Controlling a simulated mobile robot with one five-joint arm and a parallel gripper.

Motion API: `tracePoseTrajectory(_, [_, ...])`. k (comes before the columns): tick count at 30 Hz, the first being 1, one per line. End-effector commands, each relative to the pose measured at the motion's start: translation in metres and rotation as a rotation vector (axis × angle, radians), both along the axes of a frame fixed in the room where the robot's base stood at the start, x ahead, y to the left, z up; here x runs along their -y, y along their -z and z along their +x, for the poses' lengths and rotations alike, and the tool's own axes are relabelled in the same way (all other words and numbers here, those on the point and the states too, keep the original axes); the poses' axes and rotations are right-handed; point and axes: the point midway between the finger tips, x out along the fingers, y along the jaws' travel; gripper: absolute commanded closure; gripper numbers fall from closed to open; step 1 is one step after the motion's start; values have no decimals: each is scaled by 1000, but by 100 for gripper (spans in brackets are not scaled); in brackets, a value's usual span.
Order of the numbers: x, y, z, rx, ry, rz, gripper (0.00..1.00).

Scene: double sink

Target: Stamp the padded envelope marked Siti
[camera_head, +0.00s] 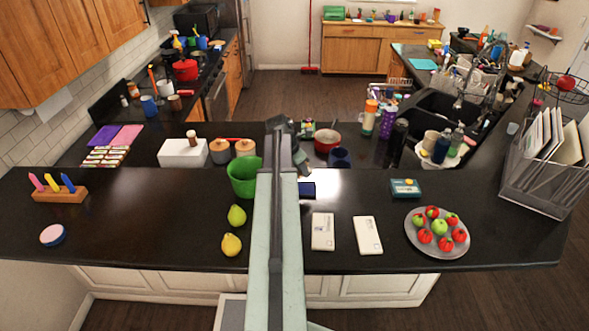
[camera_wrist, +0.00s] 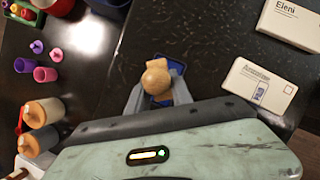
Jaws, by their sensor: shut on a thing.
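My gripper (camera_wrist: 157,98) is shut on a stamp with a round wooden knob (camera_wrist: 156,78), seen from above in the wrist view. A blue ink pad (camera_wrist: 176,68) shows right behind the stamp; I cannot tell whether they touch. The ink pad also shows in the head view (camera_head: 307,190), beside my arm. Two pale envelopes lie on the counter to the right. One is marked Eleni (camera_wrist: 290,20); the other (camera_wrist: 258,84) bears a name I cannot read surely and a small blue mark. They also show in the head view (camera_head: 323,231) (camera_head: 367,235). I see no readable Siti.
A wire rack (camera_head: 545,185) with several envelopes stands at the right end. A plate of fruit (camera_head: 414,244) and a teal box (camera_head: 405,188) are right of the flat envelopes. A green bucket (camera_head: 243,178) and two pears (camera_head: 236,215) stand left of my arm.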

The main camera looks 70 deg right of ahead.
Motion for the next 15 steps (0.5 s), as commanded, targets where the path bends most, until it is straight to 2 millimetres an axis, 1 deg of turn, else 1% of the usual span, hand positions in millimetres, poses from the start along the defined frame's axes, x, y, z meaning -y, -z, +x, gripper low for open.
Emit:
tracePoseTrajectory(5, [-2,1,4,0,-7,0,99])
tracePoseTrajectory(8, [-2,6,5,0,-8,0,99])
tracePoseTrajectory(11, [-2,15,5,0,-8,0,99])
tracePoseTrajectory(15, [-2,33,6,0,-8,0,99])
